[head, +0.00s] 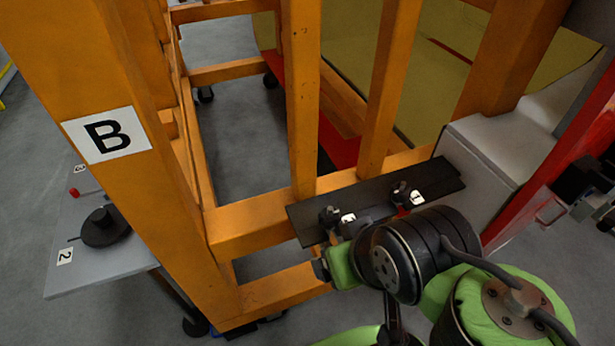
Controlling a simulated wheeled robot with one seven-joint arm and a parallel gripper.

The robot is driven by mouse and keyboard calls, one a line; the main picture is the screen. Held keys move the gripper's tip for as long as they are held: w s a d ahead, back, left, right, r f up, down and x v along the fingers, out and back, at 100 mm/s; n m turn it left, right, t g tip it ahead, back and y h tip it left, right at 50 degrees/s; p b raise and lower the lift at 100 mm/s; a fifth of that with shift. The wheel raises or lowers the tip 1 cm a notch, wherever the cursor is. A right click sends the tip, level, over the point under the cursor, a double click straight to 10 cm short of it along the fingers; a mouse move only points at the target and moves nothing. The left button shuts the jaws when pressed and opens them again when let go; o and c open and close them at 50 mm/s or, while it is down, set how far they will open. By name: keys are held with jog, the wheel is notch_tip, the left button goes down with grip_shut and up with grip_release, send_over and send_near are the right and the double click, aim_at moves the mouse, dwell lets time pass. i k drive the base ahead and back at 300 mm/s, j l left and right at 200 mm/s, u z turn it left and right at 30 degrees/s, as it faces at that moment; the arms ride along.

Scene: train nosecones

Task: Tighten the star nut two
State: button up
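A black plate (376,201) lies along the orange frame's lower rail and carries two small dark star nuts. The right nut (402,190) has a white label beside it that reads 1. The left nut (329,217) has a white label (348,218) that is too small to read, so I cannot confirm it is star nut two. My gripper (327,266) is at the near side of the plate, just below the left nut in the picture. My own wrist hides much of the gripper, and I cannot tell whether its fingers are open or touch the nut.
The orange frame (95,75) with a B sign (107,135) stands close on the left, its posts rising behind the plate. A grey block (490,160) and a red beam (560,160) are at right. A low table (120,262) at left holds a black round part (104,228).

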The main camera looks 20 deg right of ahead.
aim_at(329, 224)
jog(key=k+j+u, duration=0.6)
jog(key=k+j, duration=0.05)
jog(key=j, duration=0.1)
